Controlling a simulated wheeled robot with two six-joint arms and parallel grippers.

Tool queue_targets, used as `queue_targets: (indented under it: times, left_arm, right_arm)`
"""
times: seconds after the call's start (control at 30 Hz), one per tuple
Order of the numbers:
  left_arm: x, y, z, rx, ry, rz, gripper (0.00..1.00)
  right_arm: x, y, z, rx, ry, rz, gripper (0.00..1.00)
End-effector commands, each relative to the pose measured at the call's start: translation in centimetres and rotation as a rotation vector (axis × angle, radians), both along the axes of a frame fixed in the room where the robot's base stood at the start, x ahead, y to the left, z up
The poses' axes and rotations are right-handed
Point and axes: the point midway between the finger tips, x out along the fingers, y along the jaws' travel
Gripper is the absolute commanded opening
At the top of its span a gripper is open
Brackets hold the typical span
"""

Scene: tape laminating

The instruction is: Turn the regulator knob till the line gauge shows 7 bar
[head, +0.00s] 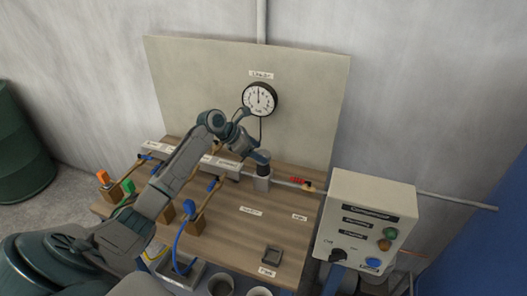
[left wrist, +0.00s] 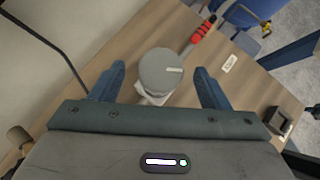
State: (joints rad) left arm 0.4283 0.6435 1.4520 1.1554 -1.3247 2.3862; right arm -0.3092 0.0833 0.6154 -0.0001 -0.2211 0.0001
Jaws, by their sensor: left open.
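The line gauge (head: 260,99) is a round white dial with a black rim on the upright board; its needle points roughly straight up, and its numbers are too small to read. The regulator knob (left wrist: 160,70) is a round grey cap with a pale line mark pointing right in the left wrist view. In the head view the regulator (head: 262,183) stands on the pipe at the back of the bench, its top partly hidden by my gripper. My left gripper (head: 261,157) is open above it; in the left wrist view its fingers (left wrist: 159,69) are on either side of the knob, apart from it.
A red-handled valve (head: 298,181) sits on the pipe right of the regulator. A control box (head: 365,225) with buttons stands at the bench's right. Several coloured connectors on wooden blocks are at the left. A small dark tray (head: 272,254) lies at the front right; the bench between is clear.

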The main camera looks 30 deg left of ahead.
Motion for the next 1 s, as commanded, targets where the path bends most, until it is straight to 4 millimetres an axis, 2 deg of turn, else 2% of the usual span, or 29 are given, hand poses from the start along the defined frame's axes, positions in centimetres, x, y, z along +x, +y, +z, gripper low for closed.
queue_targets:
  times: [0.1,0.2,0.57,0.67,0.8,1.0]
  left_arm:
    - [0.9,-0.8,-1.0,-0.003,0.000,0.000,0.70]
    - [1.4,-1.2,-1.7,-0.001,-0.001,0.000,0.70]
    - [1.7,-1.5,-2.2,0.002,-0.001,-0.001,0.70]
    - [1.7,-1.5,-2.2,0.002,-0.001,-0.001,0.54]
    - [1.7,-1.5,-2.2,0.001,-0.001,-0.001,0.26]
    - [1.7,-1.4,-2.2,0.002,-0.001,-0.008,0.25]
  right_arm:
    - [1.5,0.0,0.7,0.001,-0.019,0.001,0.00]
    - [2.1,0.0,0.9,0.001,-0.027,0.001,0.00]
    - [1.1,0.5,0.9,0.006,-0.015,-0.001,0.00]
    - [0.9,0.7,0.8,0.007,-0.013,-0.001,0.00]
    - [0.9,0.7,0.8,0.008,-0.012,-0.001,0.00]
    - [0.9,0.6,1.0,0.007,-0.012,-0.002,0.00]
